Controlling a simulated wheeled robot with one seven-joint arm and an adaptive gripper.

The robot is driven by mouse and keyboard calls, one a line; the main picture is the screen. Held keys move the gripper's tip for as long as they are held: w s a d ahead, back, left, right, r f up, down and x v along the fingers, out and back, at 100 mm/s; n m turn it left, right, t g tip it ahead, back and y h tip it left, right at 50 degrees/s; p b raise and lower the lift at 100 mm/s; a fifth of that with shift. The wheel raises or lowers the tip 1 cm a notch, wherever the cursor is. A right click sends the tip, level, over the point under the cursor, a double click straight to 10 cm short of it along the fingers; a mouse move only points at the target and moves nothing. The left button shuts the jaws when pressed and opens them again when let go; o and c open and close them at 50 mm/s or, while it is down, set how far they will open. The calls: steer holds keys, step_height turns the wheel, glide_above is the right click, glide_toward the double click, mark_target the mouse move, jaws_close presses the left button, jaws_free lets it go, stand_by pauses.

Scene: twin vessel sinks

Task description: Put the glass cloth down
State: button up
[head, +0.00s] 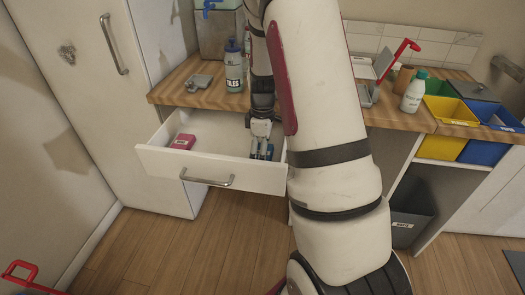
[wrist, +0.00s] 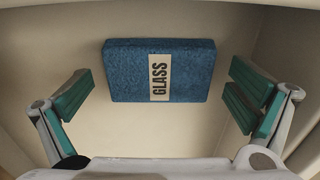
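The glass cloth (wrist: 130,72) is a folded blue block with a pale label reading GLASS. In the wrist view it lies on the pale floor of the drawer, near the far wall. My gripper (wrist: 160,97) is open, with teal-padded fingers wide apart on the left and right of the cloth and not touching it. In the head view my gripper (head: 262,150) reaches down into the right end of the open drawer (head: 210,169). There the cloth is mostly hidden by my gripper and arm.
A pink box (head: 183,141) lies at the drawer's left. On the wooden counter stand a labelled bottle (head: 234,70), a white bottle (head: 413,92) and yellow and blue bins (head: 452,110). A dark bin (head: 408,222) stands under the counter.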

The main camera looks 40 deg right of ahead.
step_height(320, 180, up, 12)
steer(key=p, duration=0.2)
steer(key=s+a+r+m, duration=0.1)
steer(key=s+a+r, duration=0.2)
steer(key=a+r, duration=0.4)
steer(key=s+a+r+m, duration=0.3)
steer(key=s+a+r, duration=0.3)
steer(key=s+a, duration=0.2)
steer(key=s+a+m, duration=0.1)
steer(key=s+a, duration=0.2)
steer(key=s, duration=0.5)
steer(key=s+a+m+t, duration=0.1)
steer(key=s+a, duration=0.3)
steer(key=s, duration=0.5)
steer(key=shift+a+m, duration=0.3)
steer(key=shift+m, duration=0.5)
